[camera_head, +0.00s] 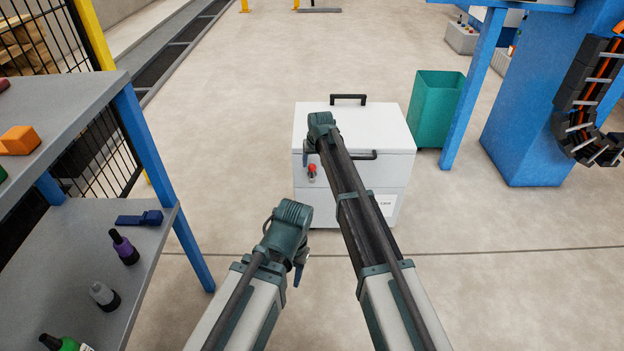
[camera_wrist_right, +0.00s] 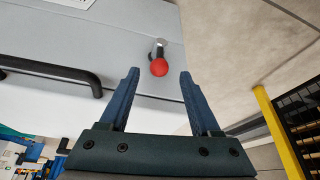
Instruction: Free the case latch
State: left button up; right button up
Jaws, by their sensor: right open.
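The white case (camera_head: 365,125) stands on the floor in the middle of the head view. Its latch (camera_head: 312,173), a metal pin with a red round tip, is on the front at the left. In the right wrist view the red latch tip (camera_wrist_right: 159,67) appears between my open fingertips, slightly beyond them; no contact shows. My right gripper (camera_head: 307,152) is just above the latch in the head view, and its two open fingers (camera_wrist_right: 158,76) are empty. My left gripper (camera_head: 299,274) hangs low in front of the case, mostly hidden by its wrist.
The case has a black front handle (camera_head: 362,155) and a black top handle (camera_head: 348,98). A green bin (camera_head: 436,108) stands at its right, near a blue frame (camera_head: 475,85). A grey shelf (camera_head: 150,250) with bottles is at the left. The floor around the case is clear.

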aim_at(312, 171)
jog(key=b+x, duration=0.8)
jog(key=x, duration=0.2)
jog(key=shift+f, duration=0.1)
jog(key=shift+s, duration=0.1)
grip_shut()
dwell(1.1)
